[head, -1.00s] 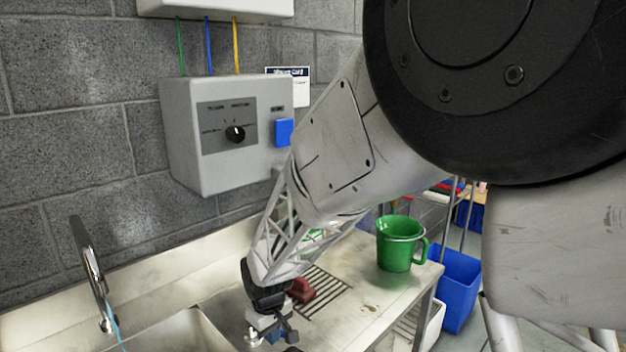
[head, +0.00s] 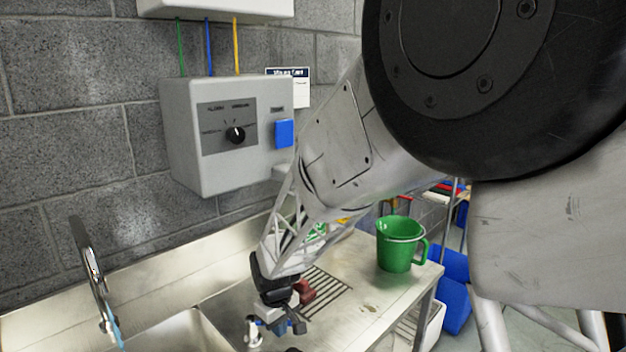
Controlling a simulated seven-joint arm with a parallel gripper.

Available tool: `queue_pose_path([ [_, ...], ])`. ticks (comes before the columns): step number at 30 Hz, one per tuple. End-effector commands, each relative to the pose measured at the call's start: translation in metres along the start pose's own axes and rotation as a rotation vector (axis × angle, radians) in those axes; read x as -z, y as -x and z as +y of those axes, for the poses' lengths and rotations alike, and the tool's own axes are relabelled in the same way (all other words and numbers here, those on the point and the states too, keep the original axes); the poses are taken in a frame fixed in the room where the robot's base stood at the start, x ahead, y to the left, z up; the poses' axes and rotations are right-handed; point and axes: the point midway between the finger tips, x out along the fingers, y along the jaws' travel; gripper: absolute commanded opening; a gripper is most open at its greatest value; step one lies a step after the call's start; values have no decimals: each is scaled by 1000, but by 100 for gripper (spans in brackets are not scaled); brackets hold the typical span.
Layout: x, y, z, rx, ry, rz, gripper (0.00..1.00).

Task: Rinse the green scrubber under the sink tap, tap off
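The sink tap (head: 88,268) is a chrome spout at the left, curving over the sink basin (head: 165,335). A thin blue stream (head: 117,333) hangs under its mouth and looks like running water. My gripper (head: 284,326) points down over the drainboard, right of the basin. A small blue patch shows at its fingers; I cannot tell whether it is held or whether the fingers are open. A green and white thing (head: 318,232) shows partly behind my arm; I cannot tell whether it is the green scrubber. No scrubber is clearly visible elsewhere.
A dark red block (head: 305,291) sits just behind my gripper on the ribbed drainboard (head: 327,287). A green jug (head: 397,245) stands on the counter to the right. A white fitting (head: 253,331) stands left of the gripper. A grey control box (head: 235,170) hangs on the wall.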

Motion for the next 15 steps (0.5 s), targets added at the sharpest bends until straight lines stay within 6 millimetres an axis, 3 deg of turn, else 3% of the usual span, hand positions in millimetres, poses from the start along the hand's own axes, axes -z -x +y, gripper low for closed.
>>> queue_pose_path([
  [15,5,0,11,0,0,0,0],
])
